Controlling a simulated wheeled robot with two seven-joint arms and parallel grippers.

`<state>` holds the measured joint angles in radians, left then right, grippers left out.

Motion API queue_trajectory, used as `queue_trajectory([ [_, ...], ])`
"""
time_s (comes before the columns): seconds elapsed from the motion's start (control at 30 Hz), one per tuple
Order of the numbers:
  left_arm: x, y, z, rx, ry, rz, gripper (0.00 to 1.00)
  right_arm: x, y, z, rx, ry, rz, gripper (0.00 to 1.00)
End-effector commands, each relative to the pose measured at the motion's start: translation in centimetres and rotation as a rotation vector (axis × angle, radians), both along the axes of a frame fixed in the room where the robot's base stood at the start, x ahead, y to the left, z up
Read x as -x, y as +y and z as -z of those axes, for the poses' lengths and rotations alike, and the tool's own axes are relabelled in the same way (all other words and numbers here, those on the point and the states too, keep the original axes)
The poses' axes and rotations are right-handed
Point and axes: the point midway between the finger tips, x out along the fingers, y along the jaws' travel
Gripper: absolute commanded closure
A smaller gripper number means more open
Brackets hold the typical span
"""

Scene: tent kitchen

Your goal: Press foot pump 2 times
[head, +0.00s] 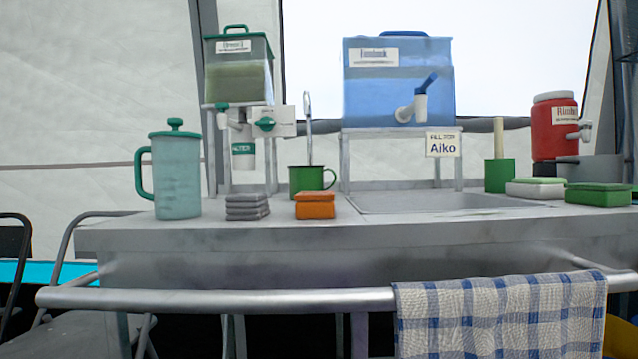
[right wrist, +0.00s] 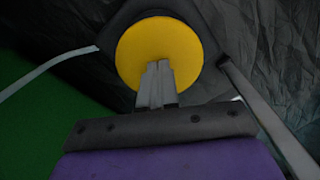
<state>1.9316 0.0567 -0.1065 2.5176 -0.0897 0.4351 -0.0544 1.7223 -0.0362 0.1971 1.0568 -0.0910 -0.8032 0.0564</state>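A round yellow disc (right wrist: 160,38), which looks like the foot pump's pedal, fills the upper middle of the right wrist view. It sits against a dark surround. My right gripper (right wrist: 158,68) points at the disc with its grey fingers close together and nothing seen between them. The fingertips overlap the disc's lower half in the picture; I cannot tell whether they touch it. The head view shows neither gripper, and the pump is not clearly seen there. My left gripper is in no view.
A steel counter (head: 300,240) with a front rail (head: 220,300) spans the head view. A checked towel (head: 500,318) hangs on the rail. A blue water tank (head: 398,95) and green tank (head: 238,80) stand above. A green surface (right wrist: 40,130) lies left in the wrist view.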

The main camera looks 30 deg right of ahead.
Motion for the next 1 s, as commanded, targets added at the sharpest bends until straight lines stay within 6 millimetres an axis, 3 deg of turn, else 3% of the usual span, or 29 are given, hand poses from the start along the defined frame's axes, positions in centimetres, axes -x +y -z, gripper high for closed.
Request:
queue_trajectory([
  [0.03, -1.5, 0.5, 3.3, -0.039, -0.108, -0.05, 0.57, 0.0, 0.1, 2.0, -0.001, 0.0, 0.0, 1.0],
  [0.17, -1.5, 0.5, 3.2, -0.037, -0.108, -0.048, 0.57, 0.0, 0.1, 1.9, -0.001, 0.0, 0.0, 1.0],
  [1.0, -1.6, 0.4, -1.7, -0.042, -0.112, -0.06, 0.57, 0.1, -0.1, -3.8, -0.001, 0.0, 0.0, 1.0],
])
